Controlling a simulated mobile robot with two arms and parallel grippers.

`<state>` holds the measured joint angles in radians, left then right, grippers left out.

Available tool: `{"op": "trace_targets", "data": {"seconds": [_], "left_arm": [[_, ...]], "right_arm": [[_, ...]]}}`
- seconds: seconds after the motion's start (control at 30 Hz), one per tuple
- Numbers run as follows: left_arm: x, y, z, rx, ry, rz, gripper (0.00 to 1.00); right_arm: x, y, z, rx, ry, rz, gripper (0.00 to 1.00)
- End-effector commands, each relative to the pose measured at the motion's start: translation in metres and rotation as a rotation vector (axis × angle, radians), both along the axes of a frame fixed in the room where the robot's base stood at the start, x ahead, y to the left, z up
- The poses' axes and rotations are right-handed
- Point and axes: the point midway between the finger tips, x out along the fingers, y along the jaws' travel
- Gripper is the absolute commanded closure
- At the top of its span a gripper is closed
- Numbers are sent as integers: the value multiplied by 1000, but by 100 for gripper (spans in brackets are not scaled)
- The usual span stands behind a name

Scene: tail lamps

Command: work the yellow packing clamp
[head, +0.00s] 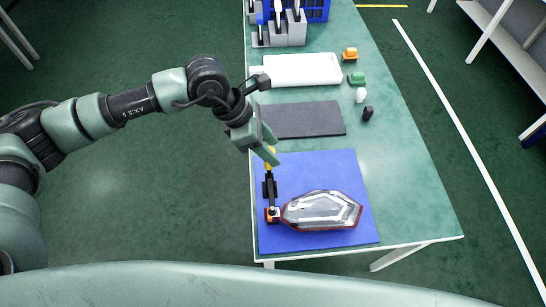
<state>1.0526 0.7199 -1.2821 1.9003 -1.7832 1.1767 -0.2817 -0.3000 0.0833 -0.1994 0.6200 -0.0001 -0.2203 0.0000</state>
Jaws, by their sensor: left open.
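The yellow packing clamp (270,188) stands at the left edge of a blue mat (338,172). Its black lever with a yellow tip points up, and its orange base sits beside the tail lamp. The tail lamp (321,210), clear with a red rim, lies on the mat just right of the clamp base. My left gripper (270,152) is open, with its fingers at the yellow top end of the clamp lever. I cannot tell whether the fingers touch it. My right gripper is not in view.
A dark grey mat (305,120) lies behind the blue mat, then a white tray (303,70). Small orange (350,55), green (356,79), white (361,95) and black (368,113) items stand to the right. Grey holders (281,32) and a blue crate (316,12) are at the back.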

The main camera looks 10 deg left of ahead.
Motion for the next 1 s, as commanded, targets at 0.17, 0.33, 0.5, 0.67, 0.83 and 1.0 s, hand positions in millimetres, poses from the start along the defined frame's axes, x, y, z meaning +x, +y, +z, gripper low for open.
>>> {"op": "trace_targets", "data": {"seconds": [0.17,0.33,0.5,0.67,0.83,1.0], "left_arm": [[11,22,-11,100,-26,-1,55],[12,12,-34,100,-23,0,55],[14,2,-58,97,-23,-1,55],[15,-4,-73,97,-25,-2,55],[16,-5,-77,96,-26,0,55],[16,-5,-77,95,-25,0,60]], "right_arm": [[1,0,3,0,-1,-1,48],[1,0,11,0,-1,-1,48],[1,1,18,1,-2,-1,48],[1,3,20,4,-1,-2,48],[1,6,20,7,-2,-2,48],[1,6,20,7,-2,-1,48]]}}
